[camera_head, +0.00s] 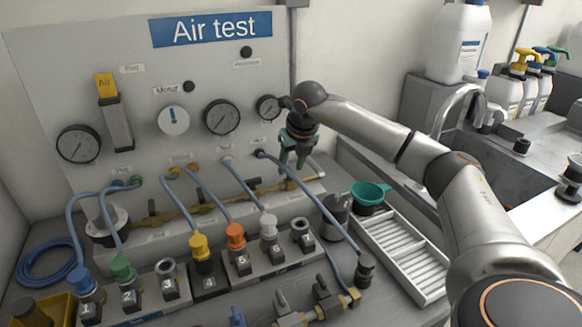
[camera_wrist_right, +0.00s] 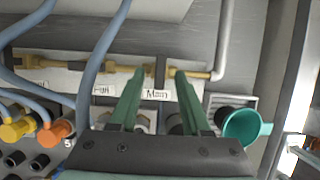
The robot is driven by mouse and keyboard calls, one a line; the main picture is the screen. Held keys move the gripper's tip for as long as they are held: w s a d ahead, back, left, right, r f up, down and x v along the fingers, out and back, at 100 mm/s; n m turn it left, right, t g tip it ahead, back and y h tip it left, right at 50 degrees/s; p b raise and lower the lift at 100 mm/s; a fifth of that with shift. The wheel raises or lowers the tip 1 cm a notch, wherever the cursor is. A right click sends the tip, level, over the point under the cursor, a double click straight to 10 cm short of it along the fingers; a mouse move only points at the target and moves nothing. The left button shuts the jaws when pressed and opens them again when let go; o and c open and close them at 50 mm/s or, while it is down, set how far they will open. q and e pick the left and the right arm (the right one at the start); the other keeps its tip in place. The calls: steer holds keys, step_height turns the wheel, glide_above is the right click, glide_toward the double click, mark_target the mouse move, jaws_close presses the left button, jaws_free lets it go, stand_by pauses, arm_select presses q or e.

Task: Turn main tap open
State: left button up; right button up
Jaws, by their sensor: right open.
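The main tap (camera_wrist_right: 160,73) is a dark upright lever on the brass pipe (camera_wrist_right: 60,63), just above the label "Main" (camera_wrist_right: 157,95) in the right wrist view. My right gripper (camera_wrist_right: 160,74) is open, its two green fingers on either side of the lever in that view, with a gap on each side. I cannot tell whether they touch it. In the head view my right gripper (camera_head: 294,164) points down in front of the panel near the right end of the brass pipe (camera_head: 210,205) and partly hides that area. My left gripper is not in view.
Blue hoses (camera_head: 310,195) hang from the panel (camera_head: 230,75) left of and below my right gripper. A teal funnel (camera_head: 369,193) and a white slatted tray (camera_head: 400,250) stand to the right. Numbered connectors (camera_head: 165,285) fill the front left bench.

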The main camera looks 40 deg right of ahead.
steer(key=shift+w+f, duration=0.15)
steer(key=shift+f, duration=0.25)
jaws_close()
stand_by(0.4)
